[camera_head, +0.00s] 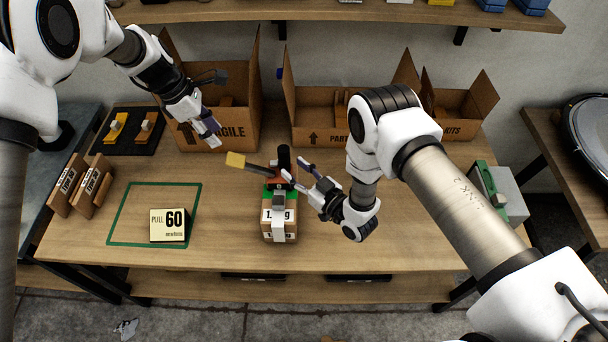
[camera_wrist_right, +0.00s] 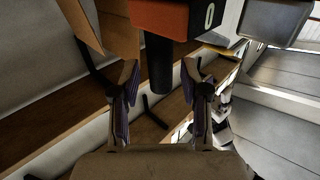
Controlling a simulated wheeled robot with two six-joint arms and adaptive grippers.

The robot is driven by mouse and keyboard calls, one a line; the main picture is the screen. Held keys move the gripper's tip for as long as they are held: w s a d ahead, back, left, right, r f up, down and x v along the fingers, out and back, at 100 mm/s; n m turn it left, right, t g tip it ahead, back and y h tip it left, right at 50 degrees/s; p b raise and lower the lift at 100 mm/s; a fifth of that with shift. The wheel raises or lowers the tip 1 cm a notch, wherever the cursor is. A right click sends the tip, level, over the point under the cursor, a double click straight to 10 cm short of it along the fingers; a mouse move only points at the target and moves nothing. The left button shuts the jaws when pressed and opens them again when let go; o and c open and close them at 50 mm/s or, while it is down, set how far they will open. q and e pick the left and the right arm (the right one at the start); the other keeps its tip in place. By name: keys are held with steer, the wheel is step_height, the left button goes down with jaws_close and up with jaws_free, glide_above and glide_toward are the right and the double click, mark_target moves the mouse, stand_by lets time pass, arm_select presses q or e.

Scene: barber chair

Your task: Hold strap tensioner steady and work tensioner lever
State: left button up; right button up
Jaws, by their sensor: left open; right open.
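The strap tensioner (camera_head: 280,182) has a red body and sits on a cardboard box (camera_head: 278,226) at the table's middle. Its upright black handle (camera_head: 284,158) is at the top. A dark lever with a yellow end (camera_head: 236,160) sticks out to the left. My right gripper (camera_head: 296,171) is open just right of the tensioner. In the right wrist view, the black handle (camera_wrist_right: 159,65) shows between its open fingers (camera_wrist_right: 160,72), below the orange-red body (camera_wrist_right: 165,18); contact cannot be told. My left gripper (camera_head: 214,107) is open and empty, above and behind the yellow lever end.
A sign reading PULL 60 (camera_head: 169,225) stands inside a green taped outline (camera_head: 113,219) at left. Open cardboard boxes (camera_head: 230,129) line the back. A black tray (camera_head: 127,149) with yellow and tan pieces is at back left. The table's front right is clear.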

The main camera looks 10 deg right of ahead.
mark_target(288, 164)
steer(key=x, duration=0.5)
steer(key=shift+f, duration=0.1)
steer(key=shift+c, duration=0.9)
jaws_close()
arm_select(q)
jaws_close()
steer(key=r+n, duration=0.1)
steer(key=n, duration=1)
steer(key=d+r+n, duration=0.1)
steer(key=r+n, duration=0.1)
steer(key=n, duration=0.9)
steer(key=r+n, duration=0.2)
steer(key=n, duration=0.9)
steer(key=shift+w+d+r+n+g, duration=0.1)
steer(key=shift+d+n+g, duration=0.1)
steer(key=shift+n+g, duration=0.1)
